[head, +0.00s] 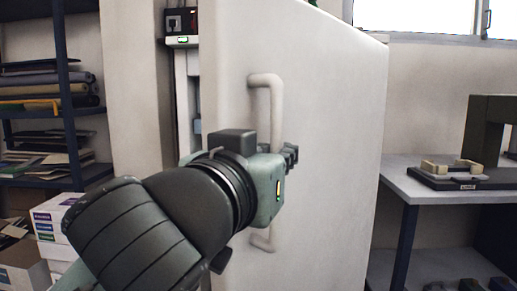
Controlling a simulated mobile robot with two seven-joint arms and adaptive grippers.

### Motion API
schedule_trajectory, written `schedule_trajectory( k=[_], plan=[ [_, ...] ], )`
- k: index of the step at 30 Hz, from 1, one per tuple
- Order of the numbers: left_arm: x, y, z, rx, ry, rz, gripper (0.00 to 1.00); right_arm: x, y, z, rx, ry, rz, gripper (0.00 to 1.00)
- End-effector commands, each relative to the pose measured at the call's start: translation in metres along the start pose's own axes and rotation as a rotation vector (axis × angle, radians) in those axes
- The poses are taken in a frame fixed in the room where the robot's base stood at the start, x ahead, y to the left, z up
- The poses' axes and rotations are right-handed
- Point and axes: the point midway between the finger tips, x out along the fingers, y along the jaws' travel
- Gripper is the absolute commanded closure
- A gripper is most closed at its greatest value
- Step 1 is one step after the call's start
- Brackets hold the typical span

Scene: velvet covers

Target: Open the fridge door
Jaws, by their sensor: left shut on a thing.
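The fridge door (330,130) is a large pale, upright panel filling the middle of the head view. Its long vertical handle (277,105) is a pale bar near the door's left side. My left gripper (288,157) is at the middle of the handle and shut on it. The gripper body and wrist hide the handle's middle part, and the fingers are mostly hidden. The upper and lower ends of the handle show above and below the gripper. I cannot tell whether the door stands ajar. My right gripper is not in view.
A dark blue shelf rack (65,95) with folded fabric and papers stands at the left. White boxes (52,222) are below it. A grey table (440,190) with a dark device stands right of the door. A window (415,15) is at the back right.

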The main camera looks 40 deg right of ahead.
Motion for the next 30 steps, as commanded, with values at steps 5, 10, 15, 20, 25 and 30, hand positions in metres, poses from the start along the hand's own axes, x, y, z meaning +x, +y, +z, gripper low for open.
schedule_trajectory(
  k=[5, 10, 15, 20, 25, 30],
  plan=[
    [-0.0043, 0.005, 0.003, 0.0, -0.007, 0.004, 1.0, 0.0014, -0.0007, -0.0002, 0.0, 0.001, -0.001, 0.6],
    [-0.0052, 0.0065, 0.0032, 0.0, -0.008, 0.006, 1.0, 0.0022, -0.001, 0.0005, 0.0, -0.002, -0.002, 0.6],
    [-0.0053, 0.0066, 0.0034, 0.0, -0.008, 0.007, 1.0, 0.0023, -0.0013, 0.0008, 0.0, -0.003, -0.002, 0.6],
    [-0.0053, 0.0067, 0.0032, 0.0, -0.007, 0.007, 0.82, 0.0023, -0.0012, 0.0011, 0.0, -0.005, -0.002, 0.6],
    [-0.0048, 0.0068, 0.0021, 0.0, -0.005, 0.007, 0.64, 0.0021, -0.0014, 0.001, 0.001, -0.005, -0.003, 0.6],
    [-0.0045, 0.0069, 0.0013, 0.0, -0.004, 0.008, 0.64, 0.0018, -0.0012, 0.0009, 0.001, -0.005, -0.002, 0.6]
  ],
)
